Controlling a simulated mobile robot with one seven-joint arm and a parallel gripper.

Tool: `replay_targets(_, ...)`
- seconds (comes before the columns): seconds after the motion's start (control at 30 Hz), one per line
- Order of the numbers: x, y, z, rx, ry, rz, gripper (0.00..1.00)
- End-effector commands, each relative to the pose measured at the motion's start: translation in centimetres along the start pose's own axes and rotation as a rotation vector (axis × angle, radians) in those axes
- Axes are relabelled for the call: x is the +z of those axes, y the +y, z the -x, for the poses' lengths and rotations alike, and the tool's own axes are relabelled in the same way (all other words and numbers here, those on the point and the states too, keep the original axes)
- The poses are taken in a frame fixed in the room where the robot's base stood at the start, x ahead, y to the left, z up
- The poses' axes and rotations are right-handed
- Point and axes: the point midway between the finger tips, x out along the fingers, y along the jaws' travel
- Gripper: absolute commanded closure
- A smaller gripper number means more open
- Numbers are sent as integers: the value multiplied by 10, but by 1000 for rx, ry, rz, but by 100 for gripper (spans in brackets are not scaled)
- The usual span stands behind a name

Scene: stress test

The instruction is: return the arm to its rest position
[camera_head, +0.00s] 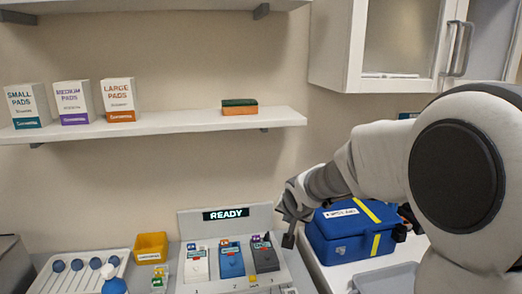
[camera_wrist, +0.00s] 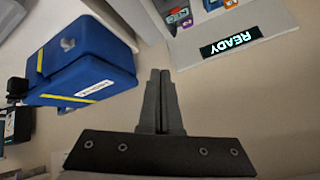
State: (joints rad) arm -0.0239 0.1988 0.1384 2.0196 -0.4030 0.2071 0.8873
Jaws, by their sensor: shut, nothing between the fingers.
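My gripper (camera_head: 288,240) is at the end of my white and grey arm, which reaches in from the right in the head view. It points down in front of the right end of the docking station. In the wrist view my gripper (camera_wrist: 160,75) shows two dark fingers pressed together with nothing between them. The blue bag (camera_wrist: 85,65) lies to the left of the fingers in that view, and the station's READY display (camera_wrist: 230,40) lies to the right. The fingers look apart from both.
The station (camera_head: 190,222) holds several devices. The blue bag (camera_head: 335,236) stands right of my gripper, close to my forearm. A yellow bin (camera_head: 151,246) and a white rack (camera_head: 60,285) stand at left. A shelf (camera_head: 180,126) with boxes and a sponge, and a cabinet (camera_head: 340,45), hang above.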

Motion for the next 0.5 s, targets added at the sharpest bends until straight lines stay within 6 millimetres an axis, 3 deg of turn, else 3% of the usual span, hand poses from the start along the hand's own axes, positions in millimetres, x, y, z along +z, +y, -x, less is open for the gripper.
replay_targets(0.03,-2,7,21,20,6,19,100)
replay_targets(0.27,9,42,96,102,-18,112,100)
replay_targets(0.5,40,76,167,150,-71,197,100)
